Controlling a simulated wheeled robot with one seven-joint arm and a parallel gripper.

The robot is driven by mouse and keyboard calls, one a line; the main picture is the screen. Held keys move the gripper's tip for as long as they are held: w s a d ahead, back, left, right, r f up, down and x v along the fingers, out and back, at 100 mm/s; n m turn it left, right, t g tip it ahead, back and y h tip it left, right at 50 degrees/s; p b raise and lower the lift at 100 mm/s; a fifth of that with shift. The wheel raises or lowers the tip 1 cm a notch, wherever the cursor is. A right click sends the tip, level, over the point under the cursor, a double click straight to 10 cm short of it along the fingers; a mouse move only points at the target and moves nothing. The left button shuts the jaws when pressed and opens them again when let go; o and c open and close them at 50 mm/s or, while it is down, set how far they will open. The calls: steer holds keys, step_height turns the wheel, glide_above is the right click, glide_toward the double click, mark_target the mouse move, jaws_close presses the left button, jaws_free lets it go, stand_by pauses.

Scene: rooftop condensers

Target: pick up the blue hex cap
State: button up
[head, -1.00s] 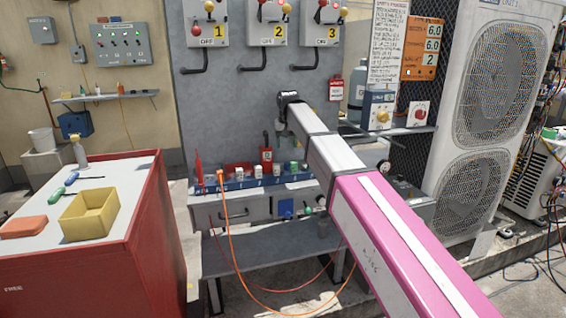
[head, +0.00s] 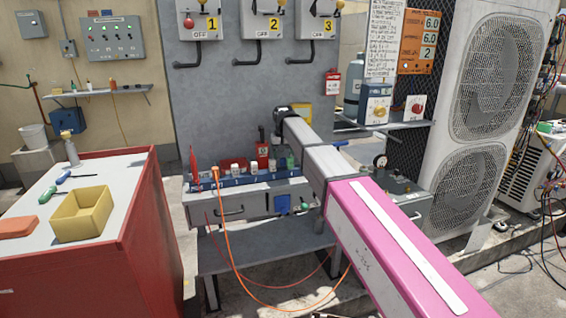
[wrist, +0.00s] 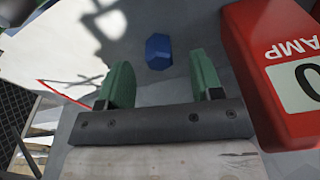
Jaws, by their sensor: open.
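The blue hex cap (wrist: 158,52) lies on a light grey surface in the wrist view, just past my fingertips and between their lines. My gripper (wrist: 161,75) is open and empty, with its two green fingers apart on either side of the cap's line. I see no contact with the cap. In the head view I cannot pick out the cap, and my arm covers part of the bench there.
A red meter marked AMP (wrist: 285,70) stands close to the right finger; the red meter (head: 262,155) also shows in the head view. A blue rack (head: 233,181) runs along the bench. A yellow bin (head: 82,214) sits on the red cabinet at left.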

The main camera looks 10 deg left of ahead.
mark_target(283, 159)
step_height(283, 159, down, 2)
steer(key=shift+w+f, duration=0.1)
steer(key=shift+f, duration=0.1)
steer(key=shift+c, duration=0.2)
jaws_close()
step_height(283, 159, up, 10)
steer(key=shift+r, duration=0.1)
stand_by(0.4)
steer(key=c, duration=1)
jaws_free()
steer(key=shift+c, duration=0.2)
